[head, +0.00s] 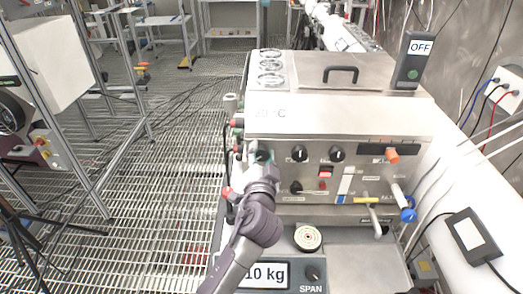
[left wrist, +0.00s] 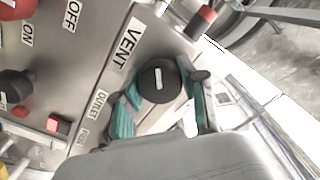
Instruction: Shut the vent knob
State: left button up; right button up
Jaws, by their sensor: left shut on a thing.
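The vent knob (left wrist: 158,80) is round and black with a short white mark, below the VENT label (left wrist: 127,45) in the left wrist view. My left gripper (left wrist: 161,92) has its teal-padded fingers on either side of the knob and is shut on it. In the head view my left gripper (head: 262,162) is at the left end of the steel machine's front panel (head: 320,178), and the knob is mostly hidden there. My right gripper is in neither view.
More black knobs (head: 299,153) stand right of my gripper on the panel. Red-tipped fittings (head: 237,123) stick out at the machine's left side. A scale (head: 262,275) with a round dish (head: 308,238) sits below. Grated floor (head: 185,130) lies open to the left.

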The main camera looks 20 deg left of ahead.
pick_arm(q)
jog(key=m+p, duration=0.1)
jog(key=m, duration=0.2)
jog(key=shift+r+m+p, duration=0.1)
jog(key=shift+m+p, duration=0.2)
jog(key=shift+m, duration=0.1)
jog(key=m+p, duration=0.1)
jog(key=m, duration=0.2)
jog(key=shift+m+p, duration=0.3)
jog(key=shift+p, duration=0.1)
jog(key=m+p, duration=0.2)
jog(key=m, duration=0.2)
jog(key=shift+m, duration=0.3)
jog(key=m+p, duration=0.1)
jog(key=m, duration=0.1)
jog(key=shift+m+p, duration=0.35)
jog(key=shift+m, duration=0.05)
jog(key=m, duration=0.4)
jog(key=shift+m+p, duration=0.3)
jog(key=m, duration=0.6)
jog(key=shift+m, duration=0.4)
jog(key=o, duration=1.2)
jog(key=shift+c, duration=0.2)
